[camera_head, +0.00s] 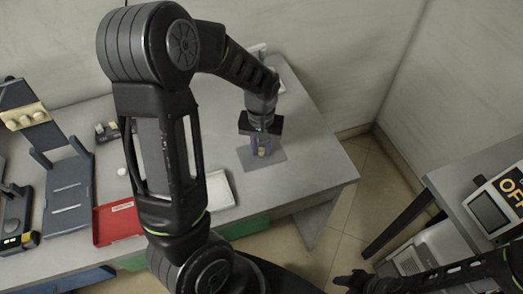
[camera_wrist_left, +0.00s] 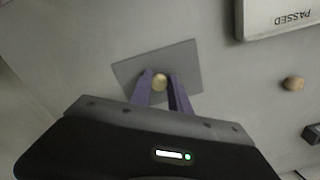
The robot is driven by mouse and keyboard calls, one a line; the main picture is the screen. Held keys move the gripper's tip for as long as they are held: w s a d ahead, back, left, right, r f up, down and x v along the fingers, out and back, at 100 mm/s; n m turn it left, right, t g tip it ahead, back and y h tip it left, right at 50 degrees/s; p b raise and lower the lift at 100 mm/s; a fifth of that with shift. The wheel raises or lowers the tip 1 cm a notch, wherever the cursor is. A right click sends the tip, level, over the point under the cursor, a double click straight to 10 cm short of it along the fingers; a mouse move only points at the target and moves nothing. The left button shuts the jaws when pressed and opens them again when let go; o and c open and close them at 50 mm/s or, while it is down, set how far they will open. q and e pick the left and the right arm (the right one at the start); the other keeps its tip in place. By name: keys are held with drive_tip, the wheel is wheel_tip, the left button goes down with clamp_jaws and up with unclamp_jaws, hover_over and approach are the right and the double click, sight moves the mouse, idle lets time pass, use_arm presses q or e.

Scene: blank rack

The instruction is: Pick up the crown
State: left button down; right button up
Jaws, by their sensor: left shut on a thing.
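The crown (camera_wrist_left: 159,82) is a small yellowish rounded piece between the purple fingertips of my left gripper (camera_wrist_left: 160,88) in the left wrist view. The left gripper is shut on it, over a thin grey plate (camera_wrist_left: 190,62). In the head view the left gripper (camera_head: 262,143) points down at the plate (camera_head: 273,163), with the crown (camera_head: 262,152) showing small at its tips. I cannot tell whether the crown touches the plate. My right gripper (camera_head: 358,282) is at the bottom edge of the head view, away from the table, and its jaws are unclear.
A white tray (camera_head: 222,192) marked PASSED (camera_wrist_left: 280,18) and a red tray (camera_head: 115,224) lie on the grey table. A small beige piece (camera_wrist_left: 293,84) lies beside the white tray. A dark blue stand (camera_head: 68,190) is at left.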

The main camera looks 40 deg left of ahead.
sight(261, 151)
use_arm(q)
wheel_tip(261, 151, up, 10)
drive_tip(key=shift+b, duration=0.3)
use_arm(e)
drive_tip(key=shift+f, duration=0.25)
idle(0.6)
